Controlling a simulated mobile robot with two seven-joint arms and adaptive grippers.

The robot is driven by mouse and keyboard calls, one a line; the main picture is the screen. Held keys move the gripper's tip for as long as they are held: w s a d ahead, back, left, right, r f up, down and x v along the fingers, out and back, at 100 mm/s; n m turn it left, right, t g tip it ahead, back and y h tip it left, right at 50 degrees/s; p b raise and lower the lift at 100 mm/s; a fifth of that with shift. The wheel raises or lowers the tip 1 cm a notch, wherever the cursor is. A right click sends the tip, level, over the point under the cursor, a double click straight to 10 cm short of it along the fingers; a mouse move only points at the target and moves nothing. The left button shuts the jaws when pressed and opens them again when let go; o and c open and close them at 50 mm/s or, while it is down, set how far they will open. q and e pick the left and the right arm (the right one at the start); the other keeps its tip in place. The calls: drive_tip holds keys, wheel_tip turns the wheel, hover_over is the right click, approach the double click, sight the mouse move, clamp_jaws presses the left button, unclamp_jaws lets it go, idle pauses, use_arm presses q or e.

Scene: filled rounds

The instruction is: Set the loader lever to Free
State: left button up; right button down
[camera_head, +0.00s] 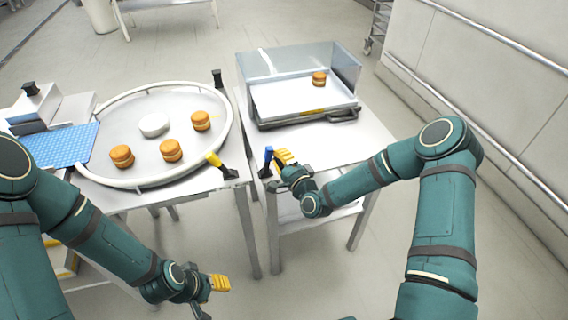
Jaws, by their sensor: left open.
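A lever with a blue handle (268,154) stands upright on a dark base at the front left corner of the right table. A lever with a yellow handle (213,159) leans to the left from a dark base at the right front edge of the round table. I cannot read any label marking Free or which lever is the loader's. My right gripper (284,159), with yellow fingertips, is right beside the blue handle; whether it touches it or is shut is unclear. My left gripper (219,283) is open, low in front of the tables, away from both levers.
A round rimmed turntable (110,100) carries several filled rounds and a white disc (153,125). A clear-walled tray (285,105) on the right table (335,140) holds one round (319,79). A blue mat (60,147) lies left. Floor between the tables is narrow.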

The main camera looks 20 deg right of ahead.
sight(267, 157)
drive_tip(key=shift+a+r+n, duration=0.25)
drive_tip(key=shift+a+n, duration=0.25)
drive_tip(key=shift+n, duration=0.1)
drive_tip(key=shift+a+r+n+b, duration=0.15)
drive_tip(key=shift+a+n+b, duration=0.15)
drive_tip(key=shift+a+n, duration=0.4)
drive_tip(key=shift+a+r+n+g+b, duration=0.15)
drive_tip(key=shift+a+n+g+b, duration=0.25)
drive_tip(key=shift+a+n, duration=0.5)
drive_tip(key=shift+a+h+b, duration=0.25)
drive_tip(key=shift+h+b, duration=0.05)
drive_tip(key=shift+b, duration=0.05)
drive_tip(key=shift+a, duration=0.1)
